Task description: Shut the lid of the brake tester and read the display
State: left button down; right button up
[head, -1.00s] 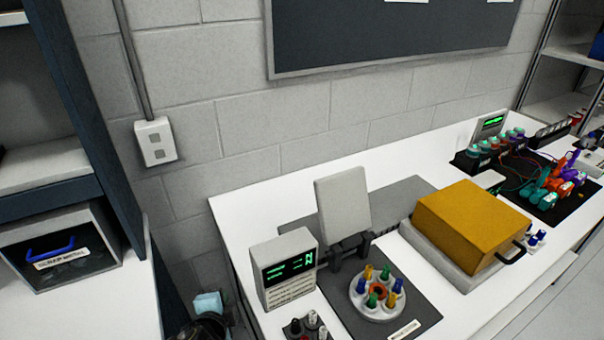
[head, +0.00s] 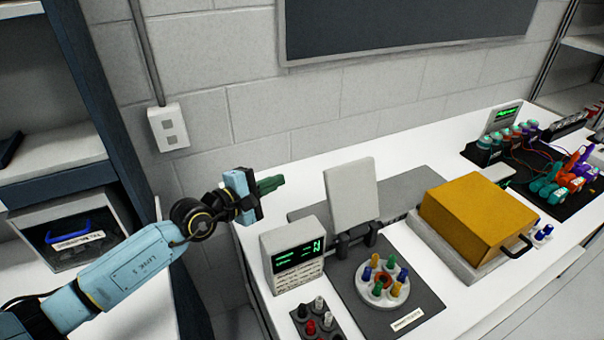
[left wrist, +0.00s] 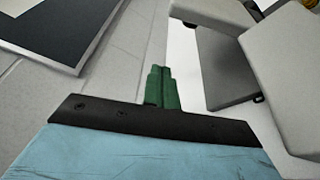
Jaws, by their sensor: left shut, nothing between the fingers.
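A pale grey lid-like plate (head: 351,194) stands upright, tilted slightly back, on a dark hinge mount (head: 352,240) on a grey mat. Beside it on the left is a grey display box (head: 293,255) with green lit characters, too small to read for certain. In front of the plate is a round white holder (head: 382,287) with several coloured pegs. My left gripper (head: 272,184) is shut and empty, its green fingers above the bench's back left part, left of the plate and apart from it. The fingers also show in the left wrist view (left wrist: 162,88). My right gripper is out of view.
A yellow box-like cover (head: 478,212) with a dark handle sits on a grey base to the right. A dark block with several small pegs (head: 316,318) is at the front. A wired rig (head: 535,165) fills the far right. A shelf unit stands at left.

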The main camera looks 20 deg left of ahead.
pick_arm(q)
jog(key=w+d+p, duration=0.3)
jog(key=w+d, duration=0.3)
jog(key=d, duration=0.1)
jog(key=shift+r, duration=0.15)
dwell(0.3)
dwell(0.4)
